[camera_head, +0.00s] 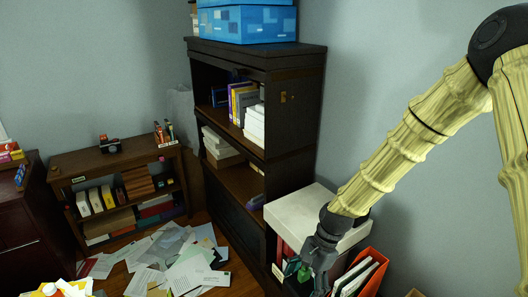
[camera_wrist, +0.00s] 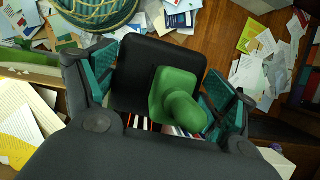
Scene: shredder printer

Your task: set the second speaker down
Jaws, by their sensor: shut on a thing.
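My gripper (camera_head: 305,274) is at the bottom right of the head view, in front of the pale-topped box. In the wrist view its two teal-padded fingers (camera_wrist: 162,88) stand on either side of a held thing. That thing, which I take to be the speaker (camera_wrist: 138,72), shows a dark boxy part and a green rounded part. In the head view only a small green piece of the speaker (camera_head: 304,273) shows between the fingers; the rest is hidden. I cannot tell whether it touches anything below.
A pale-topped box (camera_head: 300,212) and a red file holder (camera_head: 372,270) with papers stand close to my gripper. A tall dark bookcase (camera_head: 293,130) rises behind. A low shelf (camera_head: 75,163) stands at the left. Papers (camera_head: 180,262) litter the floor. A round basket-like thing (camera_wrist: 95,12) shows in the wrist view.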

